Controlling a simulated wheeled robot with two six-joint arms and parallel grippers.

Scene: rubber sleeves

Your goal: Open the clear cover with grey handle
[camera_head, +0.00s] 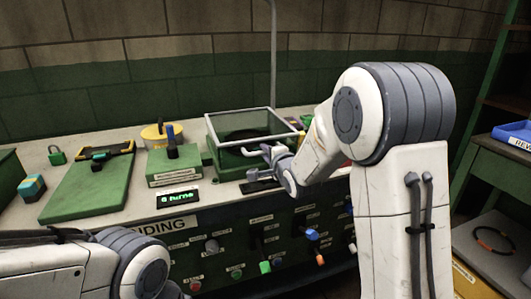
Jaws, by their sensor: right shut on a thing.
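The clear cover (226,128), a see-through box with pale grey edges, stands on the console top in the middle of the view. A light grey handle (250,153) sticks out from its front. My right gripper (268,151) reaches in from the right and is shut on the handle. The fingertips are small and partly hidden by the gripper's own body. The cover looks level and seems to sit down on its place. Only a part of my left arm shows at the bottom left; its gripper is out of view.
A green box with a dark lever (172,165) and a small green display (178,197) stand left of the cover. Farther left are a green plate (85,190) and a padlock (57,156). Knobs and levers line the console's front. A blue bin (513,135) sits on a right-hand shelf.

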